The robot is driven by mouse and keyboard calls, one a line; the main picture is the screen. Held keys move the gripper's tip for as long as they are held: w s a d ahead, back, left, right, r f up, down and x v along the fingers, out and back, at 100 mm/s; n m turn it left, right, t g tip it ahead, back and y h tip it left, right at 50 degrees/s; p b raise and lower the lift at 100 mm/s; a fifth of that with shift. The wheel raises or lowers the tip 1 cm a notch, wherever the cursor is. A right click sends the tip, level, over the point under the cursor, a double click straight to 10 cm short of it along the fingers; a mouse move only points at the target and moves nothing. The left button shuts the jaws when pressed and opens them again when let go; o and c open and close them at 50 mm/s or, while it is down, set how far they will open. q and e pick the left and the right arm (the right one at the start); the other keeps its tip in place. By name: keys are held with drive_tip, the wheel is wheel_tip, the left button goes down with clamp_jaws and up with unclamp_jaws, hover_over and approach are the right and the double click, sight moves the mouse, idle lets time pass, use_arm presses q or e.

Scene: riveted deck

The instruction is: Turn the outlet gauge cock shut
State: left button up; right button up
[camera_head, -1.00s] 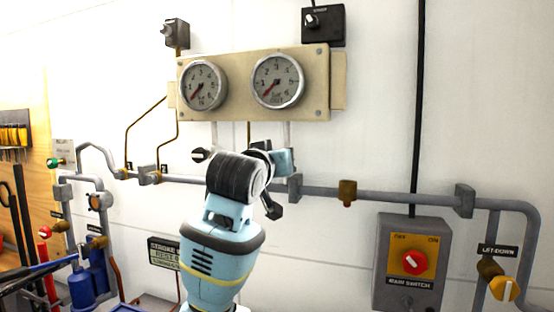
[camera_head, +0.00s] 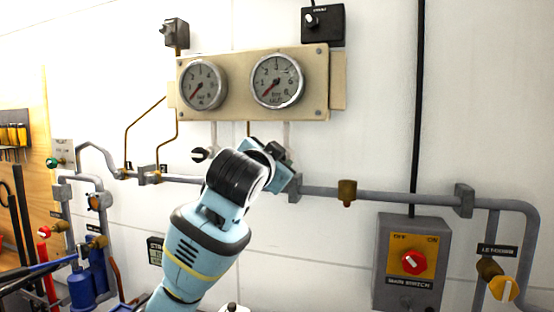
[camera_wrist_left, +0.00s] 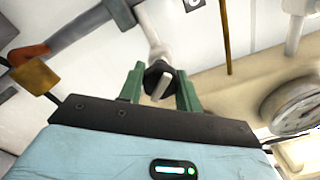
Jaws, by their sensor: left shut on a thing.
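The outlet gauge cock is a black knob with a pale bar (camera_wrist_left: 160,82) in the left wrist view, on a pale pipe. My left gripper shows there with green fingers (camera_wrist_left: 158,90) on either side of the knob, shut on it. In the head view my left gripper (camera_head: 279,157) is below the right-hand gauge (camera_head: 277,80), and my own wrist hides the cock. The other gauge cock (camera_head: 200,154), black with a white bar, is to the left under the left gauge (camera_head: 203,86). My right gripper is not in view.
A grey pipe (camera_head: 400,198) runs along the wall behind my wrist, with a brass fitting (camera_head: 347,193) to the right. The main switch box (camera_head: 411,262) and a yellow let-down knob (camera_head: 503,289) are at lower right. The gauge board (camera_head: 240,93) is just above my gripper.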

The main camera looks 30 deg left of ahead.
use_arm(q)
drive_tip(key=m, duration=0.4)
drive_tip(key=shift+m, duration=2)
drive_tip(key=o, duration=1)
drive_tip(key=v, duration=0.7)
drive_tip(key=shift+s, duration=0.4)
drive_tip(key=shift+d, duration=0.1)
